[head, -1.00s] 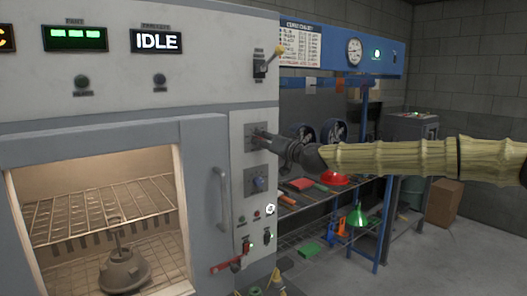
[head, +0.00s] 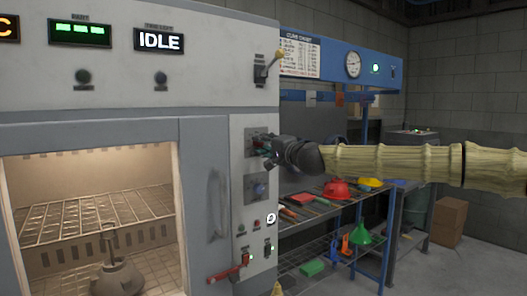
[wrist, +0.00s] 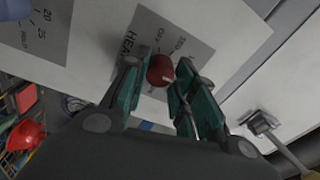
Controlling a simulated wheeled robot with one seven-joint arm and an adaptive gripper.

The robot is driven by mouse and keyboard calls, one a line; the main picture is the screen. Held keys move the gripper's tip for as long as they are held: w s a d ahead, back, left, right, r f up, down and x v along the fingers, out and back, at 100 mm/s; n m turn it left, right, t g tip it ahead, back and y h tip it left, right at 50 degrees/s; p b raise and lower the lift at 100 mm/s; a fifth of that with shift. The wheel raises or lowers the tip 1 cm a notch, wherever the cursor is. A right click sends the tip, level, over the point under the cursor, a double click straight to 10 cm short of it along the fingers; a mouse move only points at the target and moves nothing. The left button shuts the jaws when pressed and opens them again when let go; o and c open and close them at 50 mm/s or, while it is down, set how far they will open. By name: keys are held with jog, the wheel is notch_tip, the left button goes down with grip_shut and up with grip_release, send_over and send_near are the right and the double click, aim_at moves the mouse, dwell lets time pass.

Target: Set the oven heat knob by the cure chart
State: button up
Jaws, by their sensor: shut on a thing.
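The red heat knob (wrist: 159,68) sits on a grey plate (wrist: 158,28) lettered HEAT, with OFF and a number beside it. My gripper (wrist: 163,82) has its teal-padded fingers on either side of the knob and is shut on it. In the head view my gripper (head: 260,144) covers the knob on the oven's side panel. A pale mark shows on the knob, but its exact setting cannot be told. The cure chart (head: 299,55) hangs on the blue hood at the right; its rows are too small to read. The oven (head: 110,95) display reads IDLE (head: 159,39).
A second, blue-grey knob (head: 258,187) is just below. A shelf rack (head: 383,235) with helmets and tools stands behind my arm.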

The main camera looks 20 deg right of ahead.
jog(key=shift+d+m+h+b, duration=0.1)
jog(key=shift+m+h+b, duration=0.3)
jog(key=shift+m+b, duration=2.4)
jog(key=m+p, duration=0.2)
jog(key=m, duration=0.1)
jog(key=shift+p, duration=0.3)
jog(key=o, duration=1.1)
jog(key=shift+c, duration=0.2)
jog(key=v, duration=1.2)
